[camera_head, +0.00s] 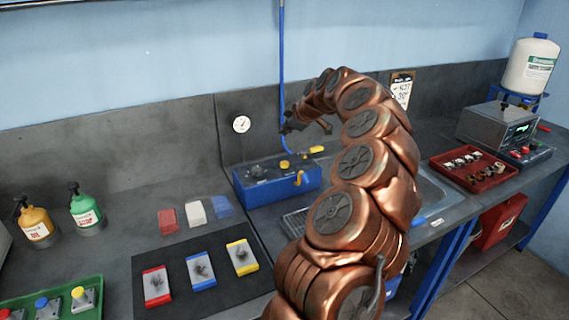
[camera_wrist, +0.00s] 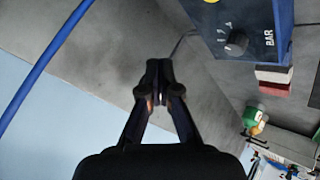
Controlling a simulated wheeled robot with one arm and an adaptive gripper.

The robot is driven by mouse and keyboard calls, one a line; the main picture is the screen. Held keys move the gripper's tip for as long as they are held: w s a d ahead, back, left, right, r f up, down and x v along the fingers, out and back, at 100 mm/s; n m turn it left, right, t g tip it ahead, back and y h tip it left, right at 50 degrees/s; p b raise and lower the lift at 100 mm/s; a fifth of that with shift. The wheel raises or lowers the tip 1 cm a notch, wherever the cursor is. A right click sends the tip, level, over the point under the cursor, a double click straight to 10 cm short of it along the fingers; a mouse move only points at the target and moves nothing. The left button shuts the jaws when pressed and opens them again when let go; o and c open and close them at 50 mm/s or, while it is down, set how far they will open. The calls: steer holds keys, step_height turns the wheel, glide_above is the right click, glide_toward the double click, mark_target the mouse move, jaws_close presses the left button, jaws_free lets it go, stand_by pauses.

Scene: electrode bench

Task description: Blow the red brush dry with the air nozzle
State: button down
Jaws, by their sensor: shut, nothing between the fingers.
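The red-edged block (camera_head: 156,286) with a dark tuft on its pale face, which looks like the red brush, lies on a black mat (camera_head: 206,303) beside similar blue-edged and yellow-edged blocks. A blue box (camera_head: 270,184) with a dial stands behind the mat; its corner shows in the wrist view with a knob and "BAR" (camera_wrist: 268,38). My gripper (camera_head: 287,128) is above and behind the box, near the wall and the blue hose. In the wrist view my gripper (camera_wrist: 159,66) is shut and empty.
A blue hose (camera_head: 282,60) hangs down the wall; it also crosses the left of the wrist view (camera_wrist: 40,70). Red, white and blue pads (camera_head: 194,213) lie behind the mat. Bottles (camera_head: 85,210) stand left. A sink (camera_head: 432,195) and red tray (camera_head: 468,168) are right.

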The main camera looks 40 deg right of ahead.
mark_target(285, 164)
steer(key=shift+f, duration=0.1)
stand_by(0.3)
step_height(285, 164, down, 8)
steer(key=shift+r+b, duration=0.15)
steer(key=shift+b, duration=0.75)
steer(key=shift+f+b, duration=0.35)
steer(key=shift+f, duration=0.1)
steer(key=shift+f+b, duration=1.05)
steer(key=shift+b, duration=0.6)
stand_by(1.5)
steer(key=shift+r, duration=1.05)
steer(key=shift+r, duration=0.15)
steer(key=shift+r, duration=2.4)
